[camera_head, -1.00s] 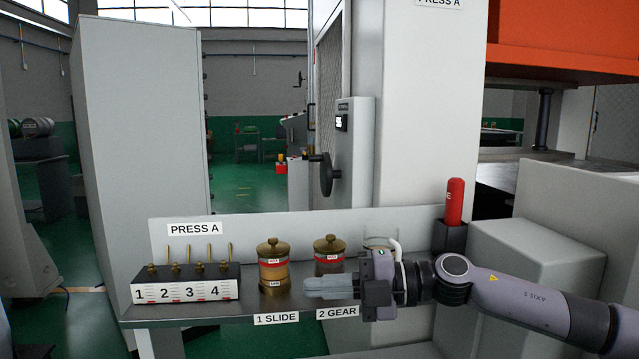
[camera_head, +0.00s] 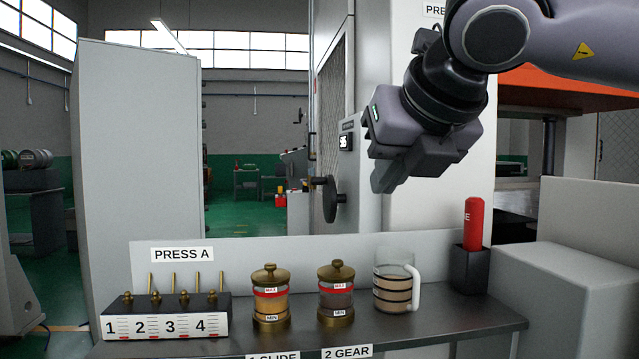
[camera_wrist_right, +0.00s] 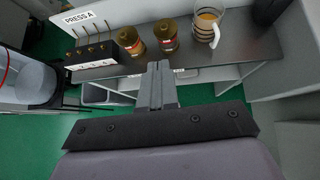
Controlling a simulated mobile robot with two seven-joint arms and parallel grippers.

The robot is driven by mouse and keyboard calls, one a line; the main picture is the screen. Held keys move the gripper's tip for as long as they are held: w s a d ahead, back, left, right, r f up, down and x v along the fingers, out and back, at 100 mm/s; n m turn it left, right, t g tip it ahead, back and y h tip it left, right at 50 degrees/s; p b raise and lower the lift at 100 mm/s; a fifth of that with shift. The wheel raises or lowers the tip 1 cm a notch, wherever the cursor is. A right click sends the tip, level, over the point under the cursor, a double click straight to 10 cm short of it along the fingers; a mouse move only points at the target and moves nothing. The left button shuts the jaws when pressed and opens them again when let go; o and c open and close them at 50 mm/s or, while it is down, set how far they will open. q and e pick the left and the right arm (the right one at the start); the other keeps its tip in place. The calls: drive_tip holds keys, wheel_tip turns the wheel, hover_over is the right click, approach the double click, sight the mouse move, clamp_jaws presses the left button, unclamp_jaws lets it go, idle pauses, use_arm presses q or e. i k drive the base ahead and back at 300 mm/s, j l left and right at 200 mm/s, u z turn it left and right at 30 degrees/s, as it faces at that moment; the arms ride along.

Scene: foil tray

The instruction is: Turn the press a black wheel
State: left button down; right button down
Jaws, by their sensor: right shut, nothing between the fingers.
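The black wheel (camera_head: 331,198) is mounted on the side of the press (camera_head: 440,210), seen nearly edge-on, with a short handle sticking out. In the right wrist view the shut fingers (camera_wrist_right: 156,85) point toward the shelf, and the wheel is not in that view. My left gripper is not in view.
A grey cabinet (camera_head: 140,190) stands left.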

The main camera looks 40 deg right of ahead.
sight(330, 198)
drive_tip(key=i+l, duration=0.95)
drive_tip(key=i, duration=0.15)
